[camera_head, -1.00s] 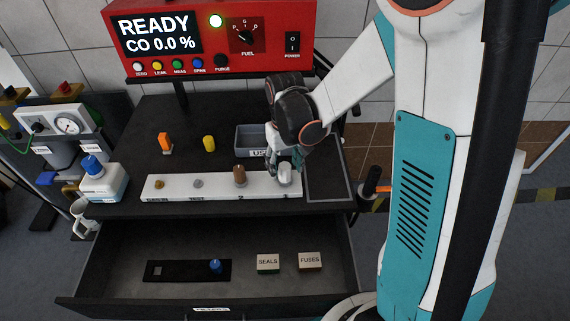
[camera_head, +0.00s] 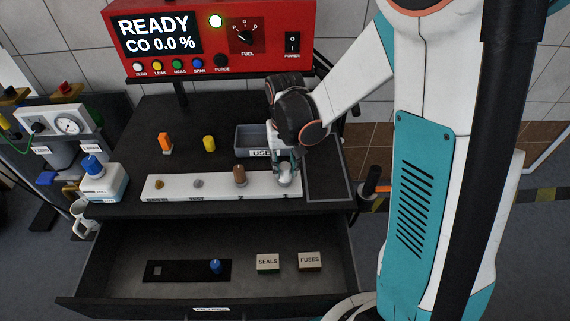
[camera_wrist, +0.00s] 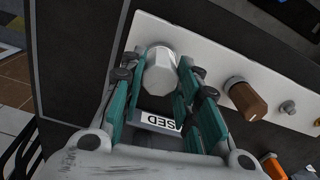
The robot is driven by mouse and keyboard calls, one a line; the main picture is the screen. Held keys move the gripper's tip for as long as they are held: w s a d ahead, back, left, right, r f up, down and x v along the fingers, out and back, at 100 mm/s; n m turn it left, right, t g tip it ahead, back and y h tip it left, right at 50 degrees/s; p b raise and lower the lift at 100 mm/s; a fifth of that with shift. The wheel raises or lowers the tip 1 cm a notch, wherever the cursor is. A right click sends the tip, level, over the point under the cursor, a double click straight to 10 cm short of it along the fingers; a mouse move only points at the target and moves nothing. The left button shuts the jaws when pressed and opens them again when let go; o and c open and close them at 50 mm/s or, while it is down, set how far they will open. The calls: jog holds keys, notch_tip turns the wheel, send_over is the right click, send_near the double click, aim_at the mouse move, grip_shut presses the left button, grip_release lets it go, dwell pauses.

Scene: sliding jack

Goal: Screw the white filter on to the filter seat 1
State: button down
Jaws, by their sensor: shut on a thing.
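The white filter (camera_wrist: 160,76) is an upright faceted cylinder at the strip's end in the wrist view. In the head view it (camera_head: 285,178) shows at the right end of the white strip, where a label seems to read 1. My gripper (camera_wrist: 158,80) is above the strip with its teal fingers on both sides of the filter, shut on it. The filter stands on or just above filter seat 1, which is hidden beneath it; I cannot tell how deep it sits. The white strip (camera_head: 215,189) also holds a brown filter (camera_head: 239,176) at position 2.
A grey bin labelled USED (camera_head: 250,138) stands behind the strip. An orange piece (camera_head: 165,143) and a yellow piece (camera_head: 209,144) stand on the cart top. The drawer below is open, with a blue-topped piece (camera_head: 215,266) and boxes of seals (camera_head: 268,262) and fuses (camera_head: 310,260).

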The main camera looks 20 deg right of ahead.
jog(key=c, duration=1.1)
grip_release()
jog(key=shift+f, duration=0.1)
